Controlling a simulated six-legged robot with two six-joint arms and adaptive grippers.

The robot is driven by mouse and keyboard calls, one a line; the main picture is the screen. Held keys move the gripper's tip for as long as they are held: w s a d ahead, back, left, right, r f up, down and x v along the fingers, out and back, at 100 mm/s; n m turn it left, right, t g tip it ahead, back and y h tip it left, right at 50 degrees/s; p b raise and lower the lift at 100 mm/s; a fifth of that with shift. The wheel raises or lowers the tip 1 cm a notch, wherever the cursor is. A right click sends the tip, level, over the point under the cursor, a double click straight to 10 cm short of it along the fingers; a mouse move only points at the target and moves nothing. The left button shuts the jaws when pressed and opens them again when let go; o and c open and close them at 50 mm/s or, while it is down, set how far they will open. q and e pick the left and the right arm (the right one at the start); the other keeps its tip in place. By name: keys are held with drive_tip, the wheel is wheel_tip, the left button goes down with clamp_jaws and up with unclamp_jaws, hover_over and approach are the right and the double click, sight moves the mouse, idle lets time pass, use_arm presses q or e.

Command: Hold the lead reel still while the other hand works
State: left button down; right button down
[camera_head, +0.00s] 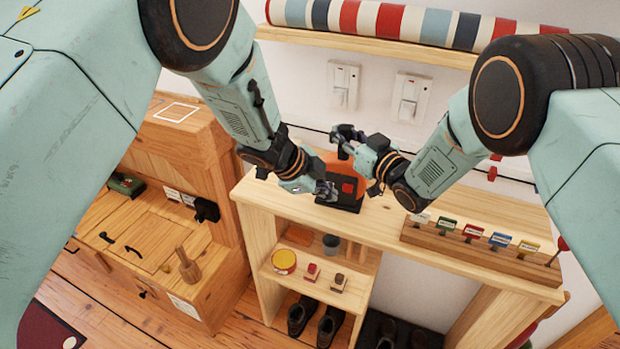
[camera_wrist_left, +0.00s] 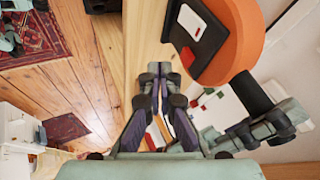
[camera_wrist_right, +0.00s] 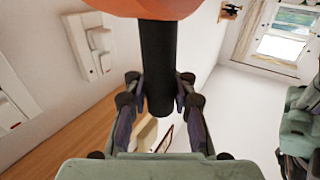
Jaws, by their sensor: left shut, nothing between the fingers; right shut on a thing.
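The lead reel, orange with a black front plate bearing a red patch, stands on the light wood shelf top; its orange body (camera_head: 335,160) is partly hidden by my arms in the head view. It also shows in the left wrist view (camera_wrist_left: 249,40). My right gripper (camera_head: 352,146) is shut on the reel's black rod-like handle, which runs between its fingers in the right wrist view (camera_wrist_right: 158,60). My left gripper (camera_head: 324,189) is shut and empty beside the front plate; its fingertips (camera_wrist_left: 158,82) are together. I cannot tell whether it touches the plate.
A wooden rack (camera_head: 470,242) with several coloured tags stands on the shelf top to the right. Two white switches (camera_head: 342,85) are on the wall behind. A striped roll (camera_head: 400,22) lies on an upper shelf. A wooden cabinet (camera_head: 170,150) stands at left.

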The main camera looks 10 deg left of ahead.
use_arm(q)
drive_tip(key=v, duration=0.7)
drive_tip(key=shift+s, duration=0.2)
use_arm(e)
drive_tip(key=shift+s+f, duration=0.2)
drive_tip(key=shift+f, duration=0.3)
use_arm(q)
drive_tip(key=shift+a, duration=0.15)
use_arm(e)
drive_tip(key=c, duration=1.6)
unclamp_jaws()
drive_tip(key=o, duration=0.5)
drive_tip(key=shift+w+r, duration=0.15)
drive_tip(key=shift+w, duration=0.1)
drive_tip(key=shift+o, duration=0.3)
drive_tip(key=shift+s+r, duration=0.1)
drive_tip(key=shift+r, duration=0.1)
drive_tip(key=shift+d, duration=0.1)
